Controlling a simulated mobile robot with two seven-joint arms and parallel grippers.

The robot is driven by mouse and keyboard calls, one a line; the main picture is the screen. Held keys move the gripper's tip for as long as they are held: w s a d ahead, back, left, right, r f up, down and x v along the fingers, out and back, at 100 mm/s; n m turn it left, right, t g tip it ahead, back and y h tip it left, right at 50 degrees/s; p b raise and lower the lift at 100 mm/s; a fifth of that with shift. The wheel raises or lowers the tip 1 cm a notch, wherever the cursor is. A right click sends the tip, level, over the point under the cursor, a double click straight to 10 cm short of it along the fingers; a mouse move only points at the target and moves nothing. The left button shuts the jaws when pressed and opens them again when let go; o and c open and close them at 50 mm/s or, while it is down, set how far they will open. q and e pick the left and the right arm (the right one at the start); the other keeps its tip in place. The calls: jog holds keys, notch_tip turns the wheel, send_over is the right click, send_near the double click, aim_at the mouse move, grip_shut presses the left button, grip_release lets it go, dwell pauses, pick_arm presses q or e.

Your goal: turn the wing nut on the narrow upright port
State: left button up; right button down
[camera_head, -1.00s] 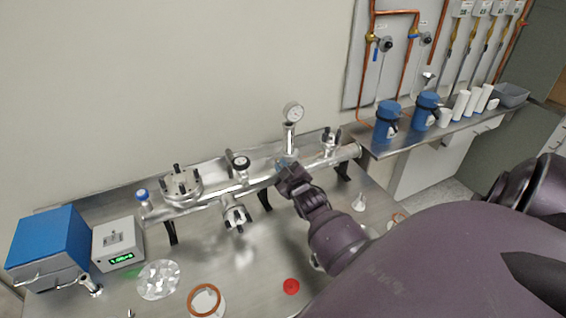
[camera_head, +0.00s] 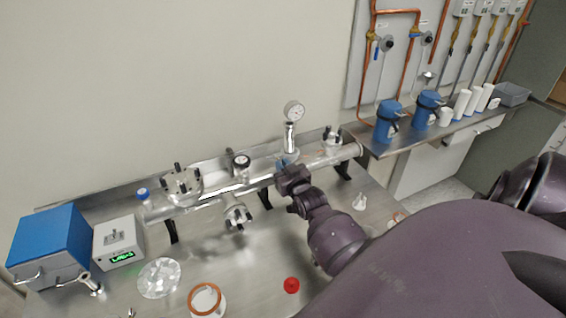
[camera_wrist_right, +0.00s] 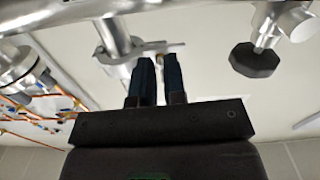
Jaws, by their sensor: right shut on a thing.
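The narrow upright port (camera_head: 290,138) rises from the horizontal steel pipe and carries a round dial gauge (camera_head: 294,111). A clamp (camera_wrist_right: 122,62) rings the port's joint in the right wrist view. The wing nut (camera_wrist_right: 162,47) sits at the clamp's side, by the fingertips and largely hidden by them. My right gripper (camera_head: 285,163) reaches in from the front of the port. Its two dark blue fingers (camera_wrist_right: 157,72) are shut on the wing nut. My left gripper is not in view.
Other fittings stand along the pipe: a wide bolted flange (camera_head: 181,183) and a black-knobbed valve (camera_head: 240,162) to the left, and a clamped port (camera_head: 332,138) to the right. A red cap (camera_head: 291,285) and an orange-rimmed ring (camera_head: 205,299) lie on the bench.

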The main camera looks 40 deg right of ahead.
dwell(0.3)
jog(key=c, duration=1.5)
grip_release()
pick_arm(q)
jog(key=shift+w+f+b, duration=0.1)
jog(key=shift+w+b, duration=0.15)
jog(key=shift+b, duration=0.25)
pick_arm(e)
jog(key=v, duration=1)
jog(key=shift+s, duration=0.4)
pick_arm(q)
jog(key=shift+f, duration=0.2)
pick_arm(e)
jog(key=shift+a, duration=0.1)
